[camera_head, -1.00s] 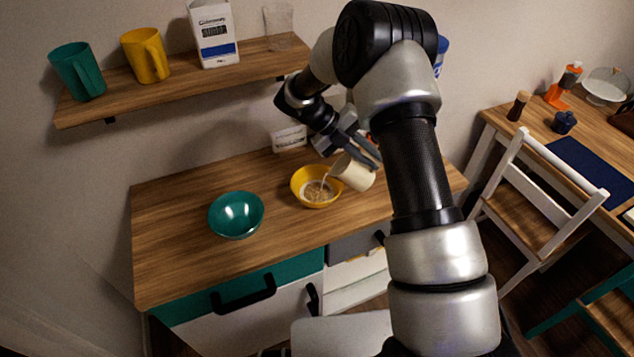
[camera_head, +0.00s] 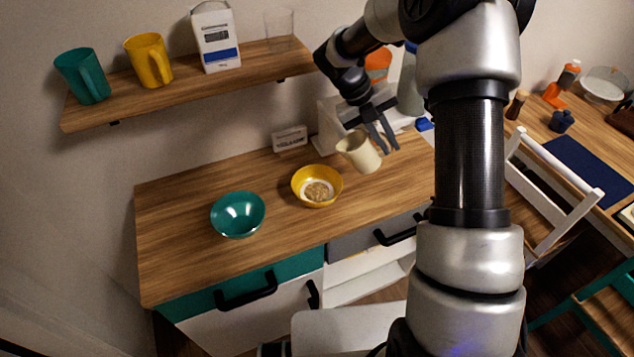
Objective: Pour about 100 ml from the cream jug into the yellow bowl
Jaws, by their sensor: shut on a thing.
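The cream jug (camera_head: 358,152) is held by my gripper (camera_head: 384,143), which is shut on its right side. The jug is a little tilted toward the left and sits above and to the right of the yellow bowl (camera_head: 303,190). No stream shows between jug and bowl. The yellow bowl stands on the wooden counter and holds something brownish and grainy with a pale ring around it. The inside of the jug is mostly hidden, so its level cannot be told.
A teal bowl (camera_head: 237,214) stands left of the yellow bowl. A small white sign (camera_head: 289,138) stands behind. A shelf (camera_head: 190,84) above holds a teal mug (camera_head: 82,76), a yellow mug (camera_head: 148,60), a carton (camera_head: 215,38) and a glass (camera_head: 279,29). The counter's front left is clear.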

